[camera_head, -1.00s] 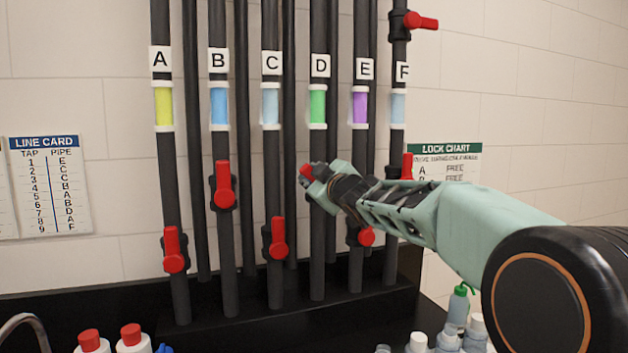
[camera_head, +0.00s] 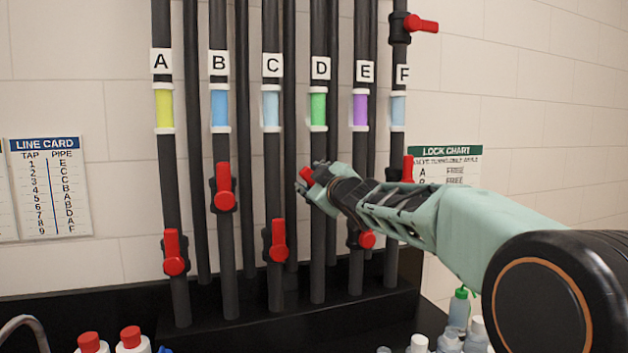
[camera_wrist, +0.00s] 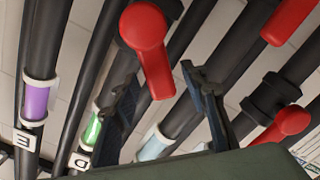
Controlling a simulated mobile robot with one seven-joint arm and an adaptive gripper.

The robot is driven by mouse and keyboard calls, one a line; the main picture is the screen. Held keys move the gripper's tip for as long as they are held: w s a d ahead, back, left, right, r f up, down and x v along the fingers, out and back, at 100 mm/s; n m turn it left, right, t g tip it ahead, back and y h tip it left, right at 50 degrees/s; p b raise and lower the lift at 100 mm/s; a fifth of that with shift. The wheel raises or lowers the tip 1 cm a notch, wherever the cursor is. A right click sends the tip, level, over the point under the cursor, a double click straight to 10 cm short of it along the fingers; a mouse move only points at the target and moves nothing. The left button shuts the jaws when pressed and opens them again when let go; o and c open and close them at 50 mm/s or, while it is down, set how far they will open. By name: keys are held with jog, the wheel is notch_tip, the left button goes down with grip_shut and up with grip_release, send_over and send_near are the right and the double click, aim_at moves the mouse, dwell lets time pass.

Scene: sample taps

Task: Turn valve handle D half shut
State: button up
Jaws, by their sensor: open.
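Valve handle D is a red lever (camera_head: 306,174) on the black pipe below the D label (camera_head: 320,68) and green sight section (camera_head: 318,108). My gripper (camera_head: 313,186) is at this handle and hides most of the valve in the head view. In the wrist view, the red handle (camera_wrist: 150,50) reaches down into the gap between my two dark fingers (camera_wrist: 160,105). The fingers are apart, one on each side of the handle's end. I cannot tell whether either one touches it. The D label (camera_wrist: 80,160) shows at lower left.
Red handles on pipes A (camera_head: 174,252), B (camera_head: 224,187) and C (camera_head: 278,240) stand to the left. The E handle (camera_head: 366,239) is low, just under my arm. Bottles (camera_head: 460,310) stand at lower right. A lock chart (camera_head: 445,165) is partly hidden by my arm.

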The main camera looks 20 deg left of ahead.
jog(key=v, duration=1.2)
